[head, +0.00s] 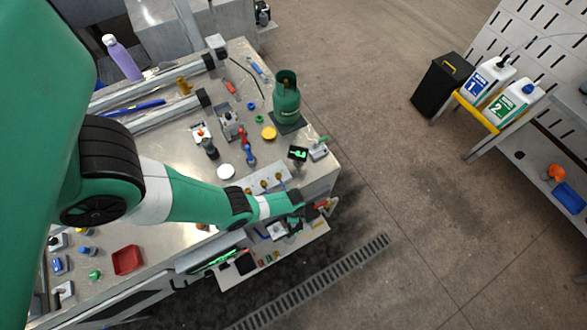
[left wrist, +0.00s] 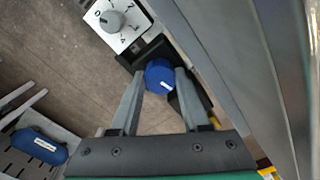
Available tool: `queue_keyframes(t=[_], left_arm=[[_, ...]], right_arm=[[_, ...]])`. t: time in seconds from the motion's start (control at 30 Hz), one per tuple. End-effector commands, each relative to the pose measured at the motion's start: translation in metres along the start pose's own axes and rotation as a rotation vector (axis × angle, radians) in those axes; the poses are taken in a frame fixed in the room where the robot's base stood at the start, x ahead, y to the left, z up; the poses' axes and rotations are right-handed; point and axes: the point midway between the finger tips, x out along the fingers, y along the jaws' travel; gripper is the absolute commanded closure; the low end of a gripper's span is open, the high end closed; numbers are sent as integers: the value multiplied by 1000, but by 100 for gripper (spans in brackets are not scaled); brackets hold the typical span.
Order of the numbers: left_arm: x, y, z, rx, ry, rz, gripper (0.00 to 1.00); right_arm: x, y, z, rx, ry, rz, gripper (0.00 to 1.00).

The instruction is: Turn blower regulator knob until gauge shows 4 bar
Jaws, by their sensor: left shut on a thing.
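In the left wrist view a round blue knob (left wrist: 159,74) with a white mark sits on a dark mount. The two grey fingers of my left gripper (left wrist: 162,80) are on either side of it and shut on it. In the head view my left arm reaches over the bench to its right edge, with the gripper (head: 322,207) beyond that edge; the knob is hidden or too small to tell there. I cannot make out a pressure gauge reading in either view. My right gripper is in neither view.
A white dial plate (left wrist: 128,38) with a grey selector knob (left wrist: 113,21) is close beside the blue knob. The bench (head: 205,165) holds a green gas cylinder (head: 286,97), a red tray (head: 127,260) and several small parts. Open floor lies to the right.

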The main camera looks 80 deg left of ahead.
Motion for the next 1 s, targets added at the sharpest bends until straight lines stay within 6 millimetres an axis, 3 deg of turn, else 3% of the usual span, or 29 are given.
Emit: queue_keyframes(t=[1.0], left_arm=[[1,0,0,-962,1,0,100]], right_arm=[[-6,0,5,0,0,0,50]])
